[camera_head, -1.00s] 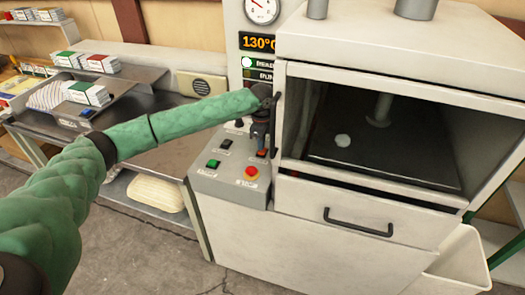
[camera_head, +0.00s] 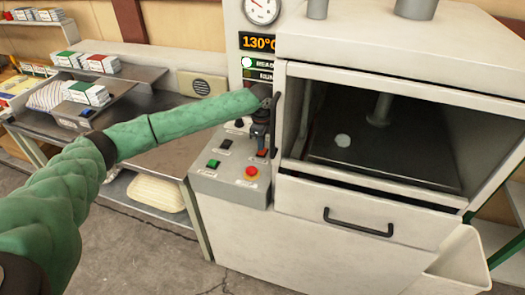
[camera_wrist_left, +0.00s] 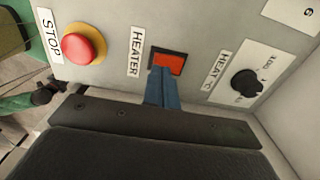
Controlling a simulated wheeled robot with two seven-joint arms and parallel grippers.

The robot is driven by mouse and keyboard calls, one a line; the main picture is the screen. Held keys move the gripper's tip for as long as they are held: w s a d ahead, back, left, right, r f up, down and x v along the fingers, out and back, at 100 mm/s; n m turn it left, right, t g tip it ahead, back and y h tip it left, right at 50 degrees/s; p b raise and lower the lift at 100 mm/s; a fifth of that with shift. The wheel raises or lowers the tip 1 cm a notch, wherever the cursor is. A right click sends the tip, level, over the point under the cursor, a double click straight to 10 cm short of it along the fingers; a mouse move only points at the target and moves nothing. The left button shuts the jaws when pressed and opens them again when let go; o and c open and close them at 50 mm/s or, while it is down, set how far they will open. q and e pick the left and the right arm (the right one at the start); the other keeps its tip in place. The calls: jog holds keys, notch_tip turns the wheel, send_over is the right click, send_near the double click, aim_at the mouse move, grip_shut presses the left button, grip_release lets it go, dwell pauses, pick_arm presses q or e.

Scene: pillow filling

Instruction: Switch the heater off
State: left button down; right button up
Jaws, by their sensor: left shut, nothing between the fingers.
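The heater switch (camera_wrist_left: 170,62) is an orange-red rocker in a dark frame, beside the HEATER label (camera_wrist_left: 136,50) in the left wrist view. In the head view the heater switch (camera_head: 262,153) shows only partly, behind my fingers. My left gripper (camera_head: 261,146) points down at it from above the grey control panel (camera_head: 232,184). In the left wrist view its blue fingers (camera_wrist_left: 162,74) are together and empty, with the tips overlapping the switch's near edge. I cannot tell whether they press it. My right gripper is in neither view.
A red STOP button (camera_wrist_left: 83,44) and a black HEAT knob (camera_wrist_left: 244,83) flank the switch. A green button (camera_head: 213,163) is on the panel too. The open white machine (camera_head: 350,215) stands close to the right. A display (camera_head: 258,42) reads 130°C.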

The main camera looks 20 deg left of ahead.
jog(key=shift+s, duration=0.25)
pick_arm(q)
jog(key=shift+f, duration=0.5)
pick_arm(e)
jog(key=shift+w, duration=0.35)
